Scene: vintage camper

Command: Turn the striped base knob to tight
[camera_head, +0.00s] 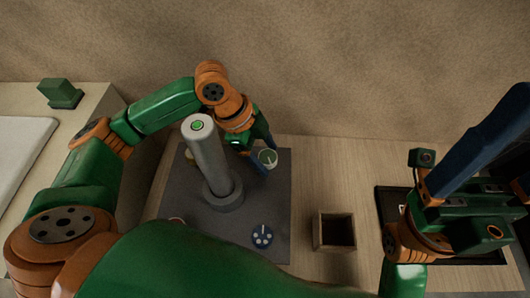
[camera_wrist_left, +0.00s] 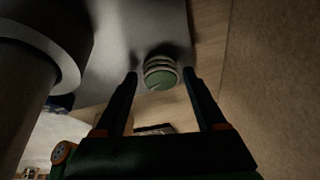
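The striped knob (camera_head: 268,159) has a pale green cap with a thin line mark on it. It stands at the right of the grey mat, beside the grey column (camera_head: 208,160). In the left wrist view the knob (camera_wrist_left: 160,71) shows light and dark green bands. My left gripper (camera_head: 263,155) is open, with one finger on each side of the knob. In the left wrist view gaps show between the knob and both fingers (camera_wrist_left: 161,76). My right gripper (camera_head: 450,190) is at the far right, away from the knob; its fingertips cannot be made out clearly.
A dark blue disc with pale spots (camera_head: 262,235) lies on the grey mat (camera_head: 279,200). An open wooden box (camera_head: 317,231) and a black tray (camera_head: 382,200) are to the right. A green block (camera_head: 60,92) stands on the left counter. The wall is close behind.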

